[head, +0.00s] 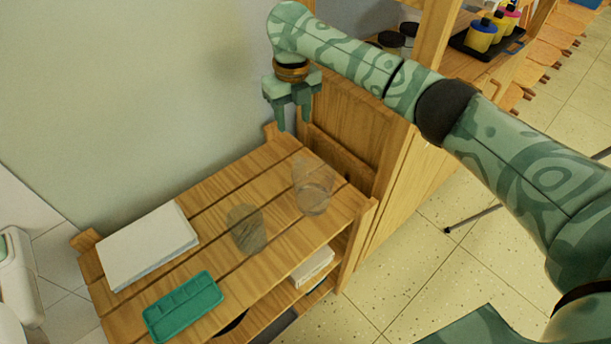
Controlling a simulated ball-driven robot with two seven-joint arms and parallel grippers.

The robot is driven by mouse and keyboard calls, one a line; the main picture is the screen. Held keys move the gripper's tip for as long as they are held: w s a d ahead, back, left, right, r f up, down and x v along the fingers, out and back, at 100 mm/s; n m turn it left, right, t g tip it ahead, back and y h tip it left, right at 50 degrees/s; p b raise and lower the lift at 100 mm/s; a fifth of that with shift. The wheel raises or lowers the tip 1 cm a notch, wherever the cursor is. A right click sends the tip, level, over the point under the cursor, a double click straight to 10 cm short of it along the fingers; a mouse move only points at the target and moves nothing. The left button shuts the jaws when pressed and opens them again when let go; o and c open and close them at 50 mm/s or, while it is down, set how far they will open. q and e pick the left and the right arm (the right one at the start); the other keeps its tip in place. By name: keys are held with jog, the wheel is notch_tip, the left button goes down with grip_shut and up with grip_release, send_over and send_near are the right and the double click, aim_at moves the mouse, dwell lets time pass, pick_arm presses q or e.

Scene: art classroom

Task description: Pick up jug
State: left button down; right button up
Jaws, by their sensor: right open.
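A clear, see-through vessel (313,190), which looks like the jug, stands upright near the right end of a slatted wooden table (215,195). My right gripper (293,118) is open and empty, with its fingers pointing down. In the picture it is above the far right corner of the table, up and slightly left of the jug, and apart from it. My left gripper is out of view.
A smoky see-through cup (246,229) stands left of the jug. A stack of white paper (148,245) and a green palette tray (183,306) lie farther left. A wooden cabinet (342,158) adjoins the table's right end, and a wall is behind.

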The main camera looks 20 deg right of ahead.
jog(key=b, duration=0.5)
send_near(310, 186)
jog(key=w, duration=0.1)
jog(key=w+a+r, duration=0.1)
jog(key=w+a, duration=0.1)
jog(key=w, duration=0.1)
jog(key=shift+w+a+r, duration=0.1)
jog(key=shift+a+r, duration=0.1)
jog(key=shift+r, duration=0.15)
jog(key=shift+f, duration=0.7)
notch_tip(310, 186, down, 4)
jog(key=b, duration=0.3)
jog(key=shift+d+f, duration=0.1)
jog(key=shift+f, duration=0.2)
jog(key=shift+r, duration=0.25)
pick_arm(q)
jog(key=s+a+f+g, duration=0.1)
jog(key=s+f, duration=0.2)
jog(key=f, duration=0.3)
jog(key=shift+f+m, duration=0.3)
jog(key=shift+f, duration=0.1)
pick_arm(e)
grip_shut()
